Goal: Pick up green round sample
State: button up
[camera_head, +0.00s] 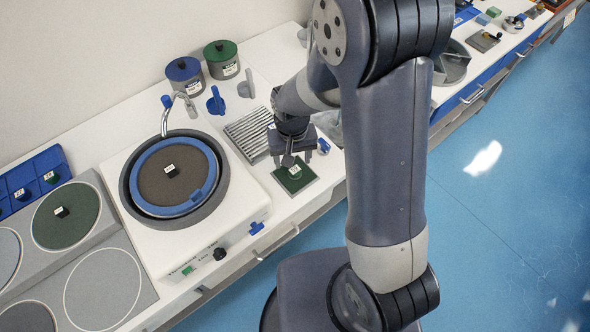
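My gripper (291,157) hangs over the bench, just above and behind a green square pad (306,180) with a grey border. Its fingers look apart, and a small dark part shows between them. A small piece with a white label (294,171) lies on the pad, just below the fingers. It is too small to tell its shape or colour for sure. A large green disc (72,227) lies on the grey panel at far left and bears a small dark labelled piece (61,211). I cannot tell which small piece is the green round sample.
A round machine with a blue ring (205,192) stands left of my gripper, with a curved tap. A slotted grey rack (247,134) lies behind it. Two jars, blue-lidded (185,76) and green-lidded (222,62), stand at the back. A blue tray (30,172) is far left.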

aim_at(295, 170)
jog(key=shift+d+f, duration=0.15)
jog(key=shift+f, duration=0.45)
jog(key=shift+w+d+f+p, duration=0.1)
jog(key=shift+f+p, duration=0.25)
jog(key=shift+f, duration=0.65)
jog(key=shift+w+d+f+p, duration=0.1)
jog(key=shift+f+p, duration=0.2)
jog(key=shift+f, duration=0.7)
grip_shut()
